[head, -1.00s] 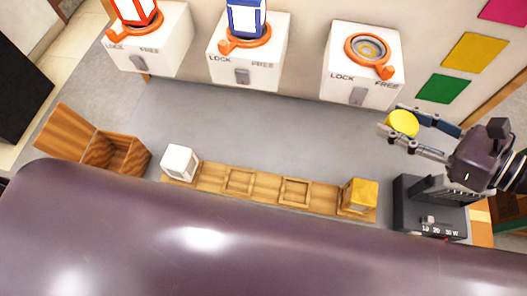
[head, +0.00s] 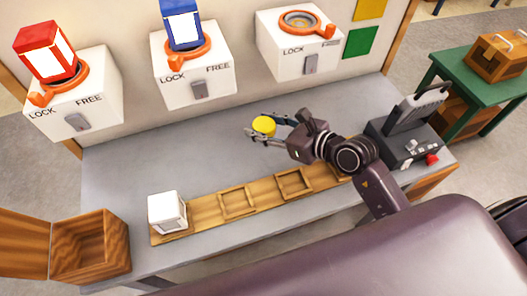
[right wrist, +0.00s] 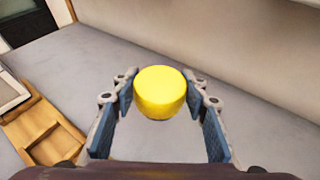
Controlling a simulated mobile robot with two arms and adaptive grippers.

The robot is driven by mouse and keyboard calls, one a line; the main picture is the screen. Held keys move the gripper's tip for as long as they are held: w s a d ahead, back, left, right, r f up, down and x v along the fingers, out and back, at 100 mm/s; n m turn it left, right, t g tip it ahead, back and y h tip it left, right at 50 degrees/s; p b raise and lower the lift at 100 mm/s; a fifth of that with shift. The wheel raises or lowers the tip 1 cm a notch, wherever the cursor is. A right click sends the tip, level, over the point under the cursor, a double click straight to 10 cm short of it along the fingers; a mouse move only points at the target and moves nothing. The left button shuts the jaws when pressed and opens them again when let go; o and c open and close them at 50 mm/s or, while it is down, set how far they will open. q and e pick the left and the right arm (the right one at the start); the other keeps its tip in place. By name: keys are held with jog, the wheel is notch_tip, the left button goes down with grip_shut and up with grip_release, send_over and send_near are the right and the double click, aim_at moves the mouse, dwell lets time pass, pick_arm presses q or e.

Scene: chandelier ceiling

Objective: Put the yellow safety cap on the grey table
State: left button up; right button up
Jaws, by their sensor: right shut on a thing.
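The yellow safety cap (head: 264,125) is a small round yellow piece. My right gripper (head: 266,131) is shut on it and holds it over the middle of the grey table (head: 120,165). In the right wrist view the cap (right wrist: 161,92) sits between the fingertips (right wrist: 160,100), with grey tabletop behind and below it. It appears to be above the surface, but the exact gap is hard to tell. My left gripper is not in view.
Three white LOCK/FREE boxes with orange rings line the back; a red lantern (head: 48,52) and a blue one (head: 181,24) stand on two. A wooden strip (head: 210,205) holds a white cube (head: 167,212). An open wooden box (head: 92,245) and dark device (head: 403,142) flank it.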

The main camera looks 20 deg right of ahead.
send_over(263, 153)
notch_tip(263, 153, down, 5)
jog(key=shift+r, duration=0.1)
notch_tip(263, 153, down, 4)
jog(key=shift+r+b, duration=0.15)
jog(key=shift+b, duration=0.35)
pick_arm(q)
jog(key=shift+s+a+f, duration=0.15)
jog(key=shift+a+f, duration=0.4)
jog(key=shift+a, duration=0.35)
pick_arm(e)
jog(key=o, duration=1)
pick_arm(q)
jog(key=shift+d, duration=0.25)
pick_arm(e)
jog(key=shift+o, duration=0.2)
